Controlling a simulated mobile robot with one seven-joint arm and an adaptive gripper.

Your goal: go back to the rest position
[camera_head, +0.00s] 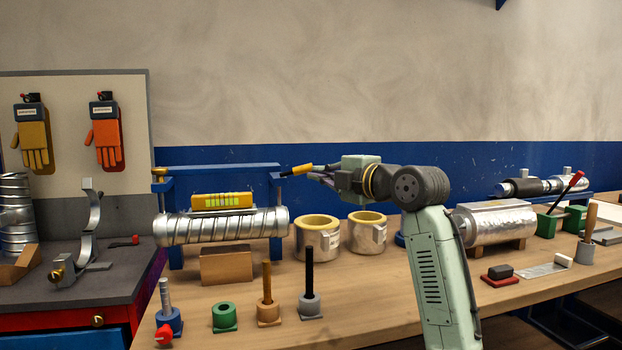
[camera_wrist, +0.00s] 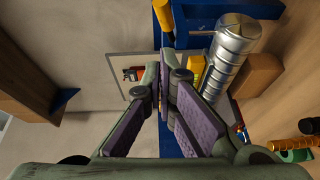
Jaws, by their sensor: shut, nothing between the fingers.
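My gripper (camera_head: 318,175) is held in the air above the bench, near the right post of the blue frame (camera_head: 225,169). It is shut and empty; in the wrist view its purple-padded fingers (camera_wrist: 163,80) meet toward their tips. A yellow handle with a dark end (camera_head: 299,170) lies by the post, just left of the fingertips in the head view; it also shows in the wrist view (camera_wrist: 163,15). I cannot tell whether the fingers touch it. The silver spiral duct (camera_head: 225,225) lies across the frame, with a yellow level (camera_head: 222,201) on top.
Two silver ring-shaped pots (camera_head: 317,240) (camera_head: 367,234) stand below my gripper. A cardboard-brown block (camera_head: 226,265) and several small post holders (camera_head: 310,304) stand in front. A wrapped silver cylinder (camera_head: 497,224) is at right. The space above the bench is mostly clear.

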